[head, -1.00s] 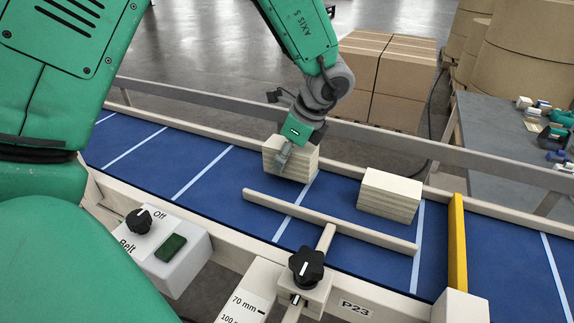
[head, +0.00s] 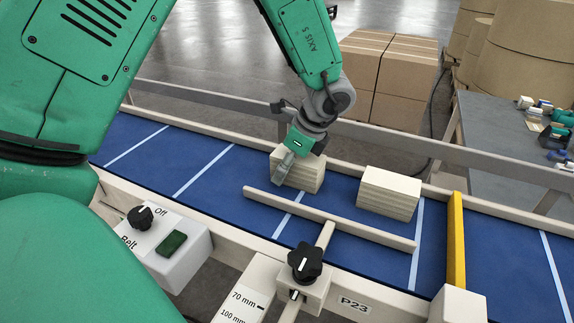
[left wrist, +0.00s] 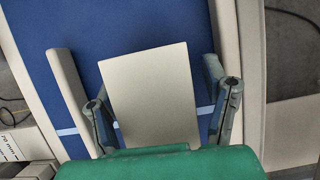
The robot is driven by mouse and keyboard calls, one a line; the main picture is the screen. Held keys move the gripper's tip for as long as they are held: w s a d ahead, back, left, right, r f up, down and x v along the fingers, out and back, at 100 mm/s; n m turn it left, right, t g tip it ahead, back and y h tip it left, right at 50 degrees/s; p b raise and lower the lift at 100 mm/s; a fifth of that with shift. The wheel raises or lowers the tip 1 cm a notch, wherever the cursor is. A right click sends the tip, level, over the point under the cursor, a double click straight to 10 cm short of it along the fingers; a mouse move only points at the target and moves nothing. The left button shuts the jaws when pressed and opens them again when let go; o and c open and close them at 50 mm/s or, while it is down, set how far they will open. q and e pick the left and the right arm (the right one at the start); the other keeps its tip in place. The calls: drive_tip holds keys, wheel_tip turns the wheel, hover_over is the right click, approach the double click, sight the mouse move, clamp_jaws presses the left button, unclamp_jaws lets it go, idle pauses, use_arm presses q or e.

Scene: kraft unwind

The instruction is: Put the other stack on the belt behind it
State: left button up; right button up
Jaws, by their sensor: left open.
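Two pale stacks of flat sheets are on the blue belt (head: 219,178). The left stack (head: 310,178) appears to rest on the belt behind the far end of the guide bar. My left gripper (head: 287,163) is over it, its fingers open on either side. In the left wrist view the top of this stack (left wrist: 150,90) lies between the fingers, with a gap at the right finger and the left finger close to its edge. The right stack (head: 389,193) stands apart on the belt, near the yellow bar. My right gripper is not in view.
A cream guide bar (head: 335,221) runs along the belt in front of both stacks. A yellow bar (head: 456,240) crosses the belt at the right. A control box (head: 165,245) with a knob set at Off is at the front left. A rail (head: 240,106) runs behind the belt.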

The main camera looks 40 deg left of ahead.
use_arm(q)
drive_tip(key=shift+d+r, duration=0.25)
drive_tip(key=shift+d, duration=0.25)
drive_tip(key=v, duration=1)
drive_tip(key=shift+a+r, duration=0.25)
drive_tip(key=shift+r, duration=0.15)
drive_tip(key=shift+w+d+r, duration=0.1)
drive_tip(key=shift+d+r, duration=0.45)
drive_tip(key=shift+d, duration=0.15)
drive_tip(key=shift+a, duration=0.1)
drive_tip(key=shift+a+f, duration=0.15)
drive_tip(key=shift+a, duration=0.2)
